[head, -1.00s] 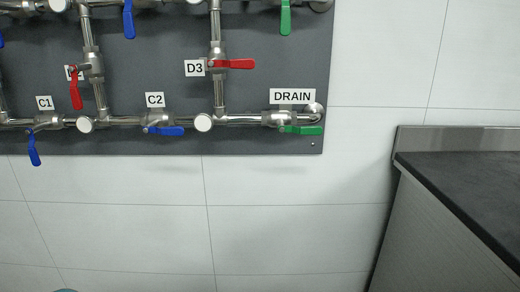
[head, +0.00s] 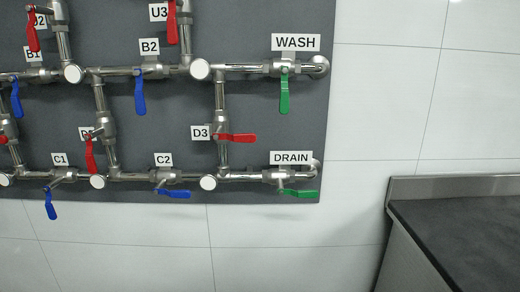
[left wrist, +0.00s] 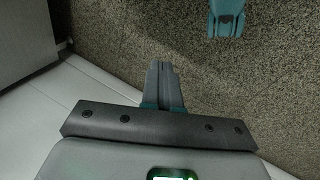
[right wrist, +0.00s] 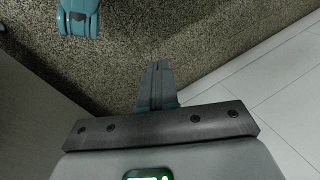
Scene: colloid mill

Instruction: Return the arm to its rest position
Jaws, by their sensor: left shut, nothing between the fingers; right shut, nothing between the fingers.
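My left gripper (left wrist: 163,85) shows in the left wrist view with its two fingers together and nothing between them. It hangs over the speckled floor (left wrist: 265,90), close to a white tiled surface. My right gripper (right wrist: 157,83) shows in the right wrist view, also shut and empty, over the same speckled floor. Neither gripper is in the head view, and neither touches anything that I can see.
In the head view a dark panel (head: 270,120) on the tiled wall carries pipes and valves, among them the WASH handle (head: 284,95), D3 handle (head: 238,137) and DRAIN handle (head: 299,193). A dark-topped counter (head: 465,235) stands at the right.

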